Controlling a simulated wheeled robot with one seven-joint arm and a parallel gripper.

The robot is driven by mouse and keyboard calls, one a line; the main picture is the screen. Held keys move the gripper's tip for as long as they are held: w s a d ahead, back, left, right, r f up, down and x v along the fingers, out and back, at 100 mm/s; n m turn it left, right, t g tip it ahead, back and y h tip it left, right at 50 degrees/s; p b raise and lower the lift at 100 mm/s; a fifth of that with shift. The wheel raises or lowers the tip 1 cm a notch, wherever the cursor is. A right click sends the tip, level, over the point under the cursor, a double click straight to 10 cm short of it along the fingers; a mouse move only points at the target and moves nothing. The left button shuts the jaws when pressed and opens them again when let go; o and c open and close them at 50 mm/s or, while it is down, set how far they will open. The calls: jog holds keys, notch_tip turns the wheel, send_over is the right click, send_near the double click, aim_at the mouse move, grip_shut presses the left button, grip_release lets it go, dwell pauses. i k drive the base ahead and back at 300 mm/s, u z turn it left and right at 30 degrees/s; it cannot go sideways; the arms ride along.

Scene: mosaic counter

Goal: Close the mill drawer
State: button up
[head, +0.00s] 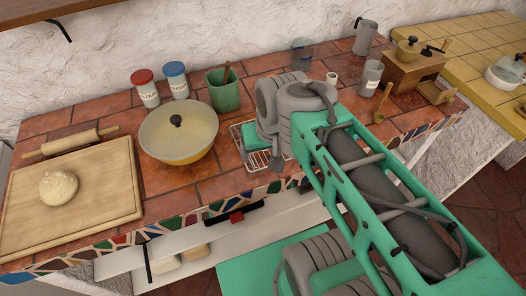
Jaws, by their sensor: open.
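The wooden coffee mill (412,70) stands at the right end of the tiled counter, with a brass bowl and a dark crank on top. Its drawer (436,91) sticks out at the lower right front of the body, so it is open.
A small wooden scoop (380,111) stands left of the drawer, near a grey canister (370,78). A yellow bowl (180,133), a green pot (223,90) and a cutting board (75,200) stand to the left.

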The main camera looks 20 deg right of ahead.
aim_at(429, 90)
jog(key=z, duration=2.05)
jog(key=k, duration=0.5)
jog(key=z, duration=1)
jog(key=i, duration=1.1)
jog(key=u, duration=2.45)
